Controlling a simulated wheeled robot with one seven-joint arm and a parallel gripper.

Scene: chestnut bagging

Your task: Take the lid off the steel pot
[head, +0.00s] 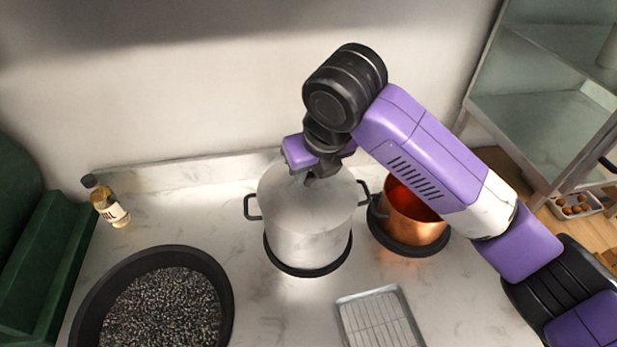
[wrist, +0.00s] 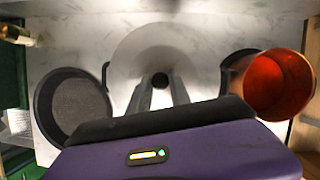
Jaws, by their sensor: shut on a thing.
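The steel pot (head: 305,232) stands upright on a dark round base near the back of the counter, with a dark handle on each side. Its pale lid (head: 278,190) covers the top. I cannot tell whether there is a gap under its rim. My gripper (head: 309,178) is over the middle of the lid, pointing down. In the wrist view the lid (wrist: 135,55) fills the middle, and my gripper's fingers (wrist: 160,88) are shut on its dark knob (wrist: 160,79). My gripper's body hides the near part of the pot in that view.
A copper pot (head: 425,236) stands close on the right, under my arm. A black pan (head: 222,275) with dark grainy contents is at the front left. A metal tray with a rack (head: 345,303) lies in front. A bottle (head: 110,205) stands at the back left. Bare counter lies between them.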

